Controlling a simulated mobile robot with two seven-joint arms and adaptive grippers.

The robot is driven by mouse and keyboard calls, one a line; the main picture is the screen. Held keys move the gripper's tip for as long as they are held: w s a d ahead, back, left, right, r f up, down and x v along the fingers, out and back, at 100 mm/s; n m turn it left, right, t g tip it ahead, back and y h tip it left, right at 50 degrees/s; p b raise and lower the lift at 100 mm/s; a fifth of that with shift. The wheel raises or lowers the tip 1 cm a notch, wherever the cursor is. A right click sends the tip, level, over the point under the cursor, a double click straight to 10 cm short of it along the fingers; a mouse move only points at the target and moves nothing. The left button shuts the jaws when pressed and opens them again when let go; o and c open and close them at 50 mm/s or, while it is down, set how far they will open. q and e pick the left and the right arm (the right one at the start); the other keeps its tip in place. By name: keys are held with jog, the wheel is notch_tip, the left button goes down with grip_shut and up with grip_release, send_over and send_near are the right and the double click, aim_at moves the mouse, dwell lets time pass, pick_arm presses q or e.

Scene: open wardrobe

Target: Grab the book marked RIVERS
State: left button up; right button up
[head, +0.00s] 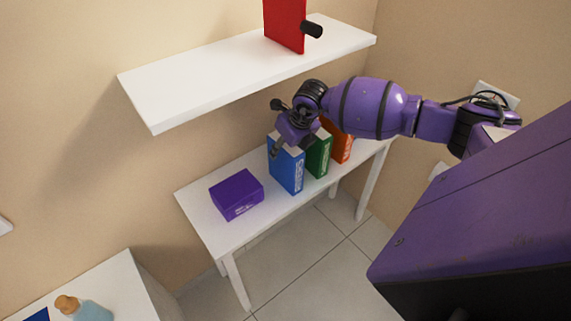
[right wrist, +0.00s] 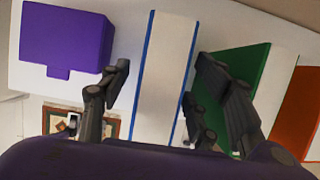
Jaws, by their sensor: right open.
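A blue book (head: 285,172) stands upright on the white table, with white lettering on its spine too small to read surely. A green book (head: 319,156) and an orange book (head: 341,147) stand to its right; their lettering is also unclear. My right gripper (head: 287,145) is open above the blue book's top. In the right wrist view the blue book's white page edge (right wrist: 165,65) lies between the open fingers (right wrist: 172,85), with the right finger overlapping the green book (right wrist: 250,70). I cannot tell whether the fingers touch anything. My left gripper is not in view.
A purple box (head: 237,194) lies on the table (head: 205,218) left of the books. A white wall shelf (head: 240,74) with a red object (head: 285,25) hangs above. A bottle (head: 90,309) stands on a white surface at lower left.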

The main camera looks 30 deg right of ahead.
jog(key=shift+c, duration=0.4)
grip_shut()
jog(key=shift+r, duration=0.15)
